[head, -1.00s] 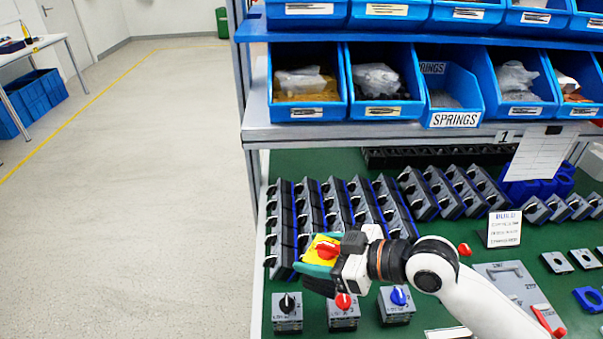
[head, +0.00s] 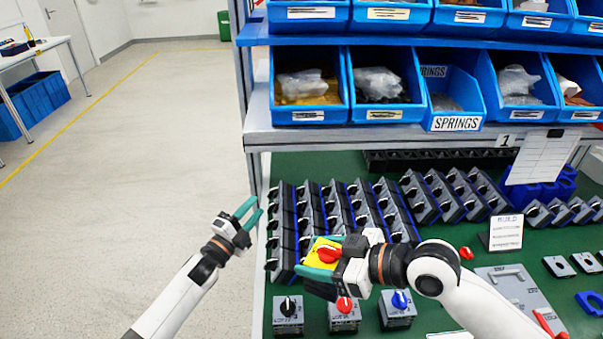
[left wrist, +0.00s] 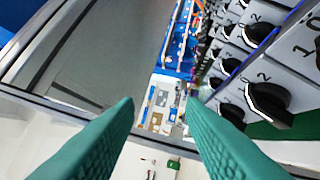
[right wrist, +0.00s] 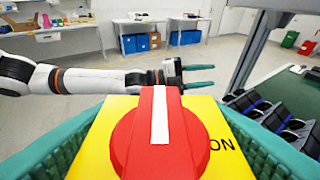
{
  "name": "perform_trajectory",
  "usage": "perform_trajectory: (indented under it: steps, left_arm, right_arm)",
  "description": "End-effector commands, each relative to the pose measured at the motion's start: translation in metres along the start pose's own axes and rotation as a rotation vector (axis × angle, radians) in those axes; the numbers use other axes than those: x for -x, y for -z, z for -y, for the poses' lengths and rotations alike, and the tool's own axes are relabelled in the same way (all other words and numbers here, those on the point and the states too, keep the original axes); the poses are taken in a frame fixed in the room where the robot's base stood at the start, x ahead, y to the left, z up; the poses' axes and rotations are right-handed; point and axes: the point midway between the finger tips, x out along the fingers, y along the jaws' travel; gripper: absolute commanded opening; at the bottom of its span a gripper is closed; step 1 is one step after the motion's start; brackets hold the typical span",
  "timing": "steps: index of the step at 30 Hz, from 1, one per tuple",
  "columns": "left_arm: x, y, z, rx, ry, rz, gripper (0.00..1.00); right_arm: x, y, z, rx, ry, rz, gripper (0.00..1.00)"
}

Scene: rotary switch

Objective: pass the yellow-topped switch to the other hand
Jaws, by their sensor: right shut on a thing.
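The yellow-topped switch (head: 322,254) has a red knob and is held above the green bench by my right gripper (head: 318,264). In the right wrist view its yellow plate and red knob (right wrist: 160,140) fill the lower middle, between the teal fingers. My left gripper (head: 251,215) is open and empty, to the left of the switch at the bench's left edge, with a clear gap between them. In the left wrist view its two teal fingers (left wrist: 160,125) are spread with nothing between them.
Rows of black-knobbed switches (head: 340,210) stand behind the held switch. Three grey switches with black, red and blue knobs (head: 344,318) stand in front below it. Blue bins (head: 385,85) sit on the shelf above. Open floor (head: 130,130) lies left of the bench.

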Motion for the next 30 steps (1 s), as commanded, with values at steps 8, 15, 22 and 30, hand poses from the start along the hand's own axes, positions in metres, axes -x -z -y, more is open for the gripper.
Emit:
perform_trajectory:
  steps: [8,15,22,30]
  left_arm:
    - [-0.054,-0.104,-0.123,-0.335,-0.261,0.422,0.36]
    - [-0.047,-0.223,-0.202,-0.736,-0.469,0.932,0.36]
    - [0.003,-0.296,-0.221,-1.249,-0.522,1.541,0.36]
    - [0.04,-0.277,-0.226,-1.742,-0.281,2.061,0.36]
  right_arm:
    - [0.0,-0.001,0.0,0.001,0.0,0.002,0.28]
    - [0.0,-0.001,0.0,0.001,0.0,0.002,0.28]
    - [0.0,-0.001,0.0,0.001,0.0,0.002,0.28]
    - [0.0,-0.001,0.0,0.001,0.0,0.002,0.28]
